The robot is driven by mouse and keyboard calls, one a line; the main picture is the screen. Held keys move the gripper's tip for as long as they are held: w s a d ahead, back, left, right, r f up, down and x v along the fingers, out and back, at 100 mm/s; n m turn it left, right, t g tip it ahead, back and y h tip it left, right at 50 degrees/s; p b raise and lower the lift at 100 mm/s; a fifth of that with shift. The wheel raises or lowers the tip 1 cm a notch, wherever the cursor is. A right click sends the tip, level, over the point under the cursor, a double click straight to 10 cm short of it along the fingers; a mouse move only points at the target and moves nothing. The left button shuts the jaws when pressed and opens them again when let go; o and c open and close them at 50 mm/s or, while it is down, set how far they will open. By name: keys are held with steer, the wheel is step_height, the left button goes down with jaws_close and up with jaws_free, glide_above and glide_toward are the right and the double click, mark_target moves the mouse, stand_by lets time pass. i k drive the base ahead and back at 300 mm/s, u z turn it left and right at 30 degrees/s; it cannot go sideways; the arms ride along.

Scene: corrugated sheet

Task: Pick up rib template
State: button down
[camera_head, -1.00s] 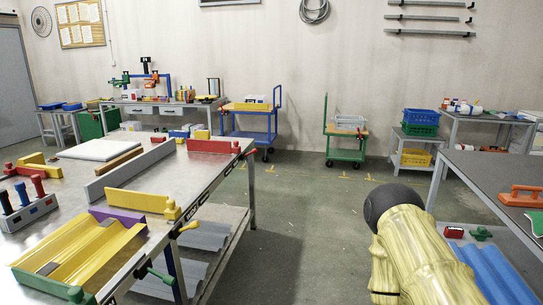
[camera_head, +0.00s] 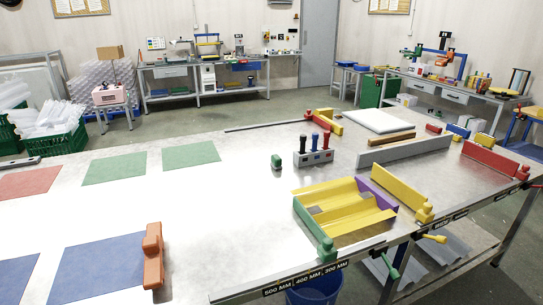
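I cannot tell for sure which piece is the rib template. A yellow corrugated sheet (camera_head: 345,213) lies on the metal table (camera_head: 230,190), between a green end bar (camera_head: 314,230) and a purple bar (camera_head: 377,194). An orange piece (camera_head: 152,256) stands at the right edge of the front blue mat. A small green block (camera_head: 276,162) stands alone left of the grey holder (camera_head: 313,157). My gripper is not in view.
A yellow bar (camera_head: 400,192), a long grey bar (camera_head: 405,150) and a red bar (camera_head: 490,159) stand on the table's right part. Green mats (camera_head: 114,168), a red mat (camera_head: 28,183) and blue mats (camera_head: 95,268) lie on the left. Grey floor shows beyond.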

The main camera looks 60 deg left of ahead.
mark_target(153, 245)
steer(key=u, duration=0.75)
steer(key=k, duration=0.15)
steer(key=u, duration=1.85)
